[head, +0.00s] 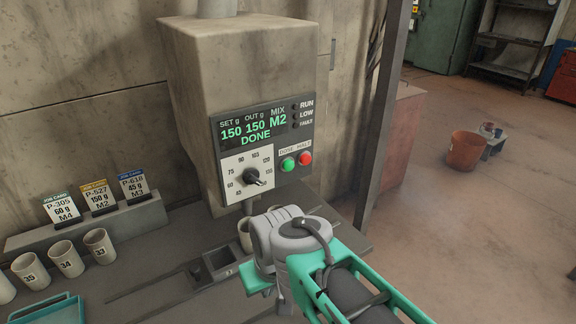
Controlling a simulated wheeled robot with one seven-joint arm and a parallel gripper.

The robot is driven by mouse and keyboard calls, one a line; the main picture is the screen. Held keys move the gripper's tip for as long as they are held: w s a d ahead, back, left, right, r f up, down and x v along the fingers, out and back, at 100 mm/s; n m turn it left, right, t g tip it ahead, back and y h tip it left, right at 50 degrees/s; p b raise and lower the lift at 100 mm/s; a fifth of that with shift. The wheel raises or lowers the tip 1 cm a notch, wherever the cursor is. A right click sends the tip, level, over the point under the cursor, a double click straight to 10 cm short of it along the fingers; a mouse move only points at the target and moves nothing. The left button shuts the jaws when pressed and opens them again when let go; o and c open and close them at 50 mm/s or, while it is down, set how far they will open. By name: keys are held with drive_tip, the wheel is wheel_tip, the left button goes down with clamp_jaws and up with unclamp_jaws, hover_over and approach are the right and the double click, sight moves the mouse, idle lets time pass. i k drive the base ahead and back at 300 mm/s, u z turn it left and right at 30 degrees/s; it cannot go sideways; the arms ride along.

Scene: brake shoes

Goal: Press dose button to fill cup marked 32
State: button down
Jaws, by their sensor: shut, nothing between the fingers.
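The dosing machine (240,80) has a green button (288,164) under the word DOSE and a red button (305,159) under HALT. Its display (256,127) reads SET 150, OUT 150, M2, DONE. A pale cup (245,236) stands below the machine, partly hidden by my wrist; its number cannot be read. My gripper (258,279) is shut and empty, low in front of the machine and below the buttons, apart from them. My wrist hides most of its fingers.
Cups marked 35 (31,270), 34 (66,262) and 33 (99,246) stand at left. Cards P-305, P-527 (99,199) and P-618 stand behind them. A dial (252,177) is left of the buttons. A teal tray (50,313) lies front left.

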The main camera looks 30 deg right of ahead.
sight(289, 164)
drive_tip(key=k, duration=0.5)
drive_tip(key=u, duration=1.9)
drive_tip(key=i, duration=1.15)
drive_tip(key=z, duration=2.35)
